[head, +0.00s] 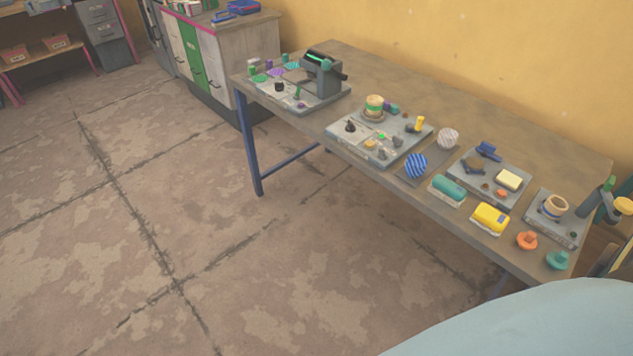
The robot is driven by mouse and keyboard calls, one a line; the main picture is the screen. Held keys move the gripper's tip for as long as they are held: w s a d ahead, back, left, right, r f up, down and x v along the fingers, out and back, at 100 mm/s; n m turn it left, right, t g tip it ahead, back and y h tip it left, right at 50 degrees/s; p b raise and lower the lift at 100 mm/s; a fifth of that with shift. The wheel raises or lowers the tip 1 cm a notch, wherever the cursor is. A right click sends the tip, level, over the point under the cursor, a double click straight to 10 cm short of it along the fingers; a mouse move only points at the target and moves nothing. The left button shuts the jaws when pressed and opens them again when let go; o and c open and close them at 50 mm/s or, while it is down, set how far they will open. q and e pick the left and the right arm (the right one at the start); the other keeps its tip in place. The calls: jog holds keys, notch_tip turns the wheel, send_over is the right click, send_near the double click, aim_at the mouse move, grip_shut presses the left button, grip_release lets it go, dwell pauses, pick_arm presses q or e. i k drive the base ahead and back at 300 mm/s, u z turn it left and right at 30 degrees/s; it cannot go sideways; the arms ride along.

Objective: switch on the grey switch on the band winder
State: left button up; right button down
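A grey base plate (357,143) on the workbench carries a round spool-like part (374,104) with tan and green bands, which may be the band winder. A dark machine with a roller (322,72) stands on another plate at the far left end. I cannot tell for certain which station is the band winder, and no clearly grey switch can be made out at this size. Neither of my grippers is in view.
The long workbench (480,125) runs along the yellow wall. Blue-striped ball (416,166), teal block (447,189), yellow block (490,218) and orange knob (527,240) lie towards its near right. A grey-wood cabinet (240,55) stands behind its far end. The floor left is clear.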

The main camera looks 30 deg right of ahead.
aim_at(382, 156)
jog(key=u, duration=0.4)
jog(key=k, duration=0.45)
jog(key=u, duration=0.35)
jog(key=i, duration=1.2)
jog(key=z, duration=1.25)
jog(key=i, duration=0.85)
jog(key=z, duration=0.95)
